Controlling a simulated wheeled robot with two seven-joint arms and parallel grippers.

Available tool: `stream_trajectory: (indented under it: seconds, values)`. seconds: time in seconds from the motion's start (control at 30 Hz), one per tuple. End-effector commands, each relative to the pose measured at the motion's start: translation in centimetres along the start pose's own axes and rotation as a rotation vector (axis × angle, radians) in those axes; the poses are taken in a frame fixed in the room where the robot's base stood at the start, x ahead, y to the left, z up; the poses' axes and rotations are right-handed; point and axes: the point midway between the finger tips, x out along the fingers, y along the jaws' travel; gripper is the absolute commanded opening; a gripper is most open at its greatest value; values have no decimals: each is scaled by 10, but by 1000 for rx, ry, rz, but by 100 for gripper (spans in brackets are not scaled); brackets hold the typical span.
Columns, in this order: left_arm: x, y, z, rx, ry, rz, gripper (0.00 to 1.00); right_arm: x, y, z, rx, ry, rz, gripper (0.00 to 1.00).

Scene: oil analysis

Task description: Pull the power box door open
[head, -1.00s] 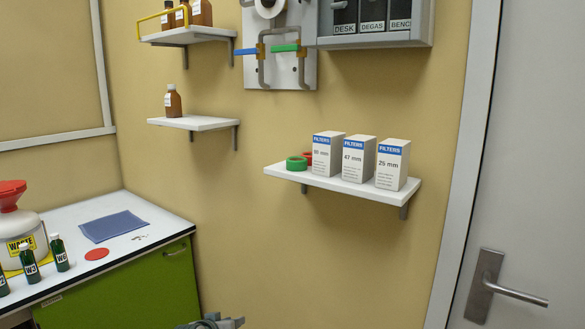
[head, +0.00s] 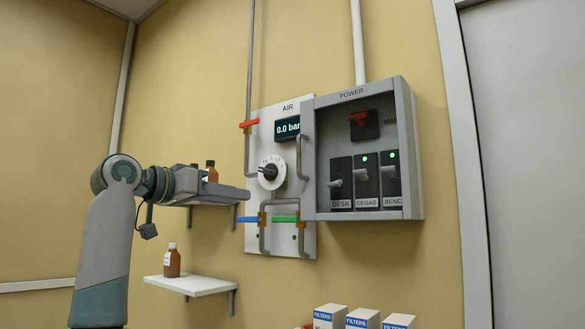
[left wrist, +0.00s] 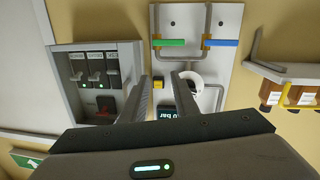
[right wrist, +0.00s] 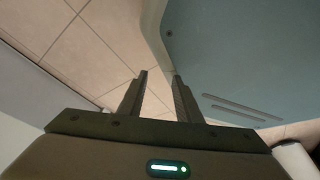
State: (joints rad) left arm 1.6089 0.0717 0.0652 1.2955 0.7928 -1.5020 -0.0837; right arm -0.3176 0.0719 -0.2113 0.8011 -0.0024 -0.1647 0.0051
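The grey power box (head: 409,150) hangs on the wall at the right of the head view, labelled POWER. Its front shows a red main switch and three lower switches, two with green lights. A clear pane cannot be made out. A grey upright handle (head: 300,157) shows at its left edge. The box also shows upside down at left in the left wrist view (left wrist: 65,68). My left gripper (head: 246,194) is open and empty, left of the box and apart from it, before the air panel. My right gripper (right wrist: 160,82) is open and empty, low near the floor.
The air panel (head: 281,110) with gauge, pipes and coloured valves stands left of the box. Shelves with brown bottles (head: 172,262) are behind and below my left arm. Filter boxes (head: 362,318) stand below the box. A door frame (head: 462,160) is at right.

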Motion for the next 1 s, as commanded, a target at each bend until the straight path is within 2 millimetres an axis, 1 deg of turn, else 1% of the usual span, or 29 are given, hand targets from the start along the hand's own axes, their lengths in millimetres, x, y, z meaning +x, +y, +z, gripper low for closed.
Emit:
stream_trajectory:
  seconds: [0.03,0.1,0.2,0.3,0.4,0.7,0.87,1.0]
  values:
    - [-18,21,-29,32,16,23,27,-2,1,3,0,-8,1,31]
    - [-37,43,-55,67,27,49,27,-2,1,7,0,-16,1,31]
    - [-58,66,-79,104,37,77,27,-3,2,11,0,-23,2,31]
    - [-71,80,-92,126,42,93,27,-4,2,13,-1,-28,2,31]
    - [-76,85,-97,136,43,99,27,-4,2,14,-1,-30,2,31]
    - [-76,85,-97,136,43,99,27,-4,2,15,-1,-31,2,31]
    - [-73,85,-97,135,43,99,27,-5,2,17,-1,-37,2,31]
    - [-66,86,-98,135,42,99,27,-8,3,25,-1,-56,4,31]
